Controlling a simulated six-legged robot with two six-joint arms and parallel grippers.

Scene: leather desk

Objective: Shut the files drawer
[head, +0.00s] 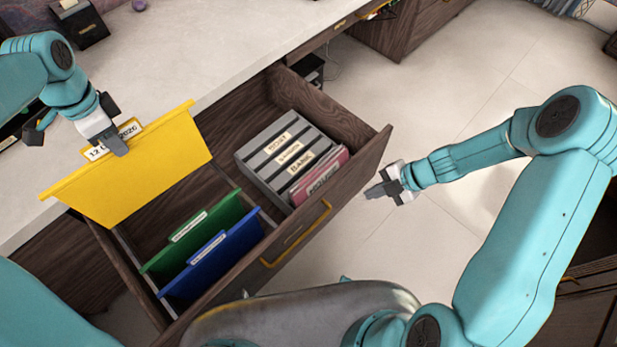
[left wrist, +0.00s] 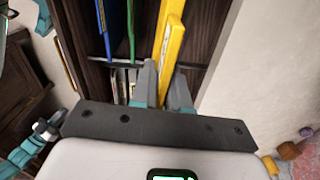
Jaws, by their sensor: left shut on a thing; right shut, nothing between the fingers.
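The files drawer (head: 372,160) is a dark wood drawer pulled out from under the desk, with a yellow handle (head: 297,234) on its front. My left gripper (head: 115,143) is shut on the top edge of a yellow folder (head: 140,172) and holds it raised over the drawer's left part. The yellow folder also shows between the fingers in the left wrist view (left wrist: 172,45). A green folder (head: 200,232) and a blue folder (head: 215,265) hang in the drawer. My right gripper (head: 378,190) is shut and empty, to the right of the drawer front and apart from it.
A grey divider box (head: 262,165) with labelled sections and a reddish file (head: 320,178) stands in the drawer's right part. The pale desktop (head: 215,50) lies behind, with a small dark box (head: 80,22) on it. Open floor (head: 465,95) lies to the right.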

